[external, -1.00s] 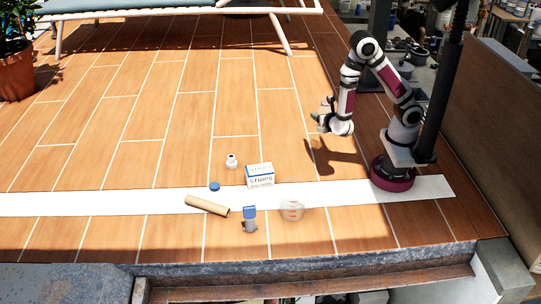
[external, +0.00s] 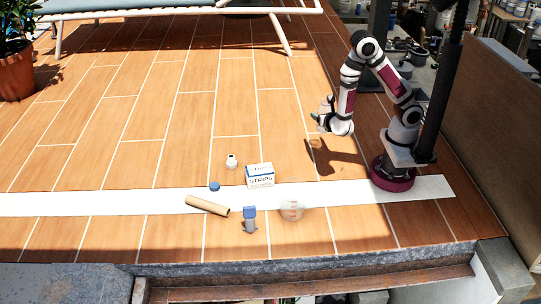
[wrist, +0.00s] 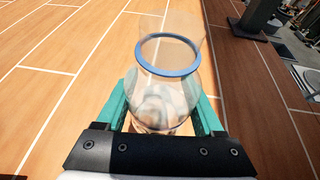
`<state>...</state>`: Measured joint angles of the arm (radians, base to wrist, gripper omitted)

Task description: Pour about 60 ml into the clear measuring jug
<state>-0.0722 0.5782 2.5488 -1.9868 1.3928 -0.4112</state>
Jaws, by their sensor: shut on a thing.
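The clear measuring jug (external: 292,211) with red markings stands at the front edge of the white strip, in the external view. My gripper (wrist: 163,112) is shut on a clear, round-bodied vessel (wrist: 168,75) with a blue ring at its neck, between its teal fingers in the wrist view. In the external view my gripper (external: 325,120) is raised above the floor, behind and to the right of the jug and well apart from it. I cannot tell how much liquid the vessel holds. The jug is not visible in the wrist view.
A strips box (external: 260,176), a blue cap (external: 214,186), a cardboard tube (external: 207,206) and a small blue-topped item (external: 249,219) lie left of the jug. A small white bottle (external: 231,161) stands behind. The wooden floor under my gripper is clear.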

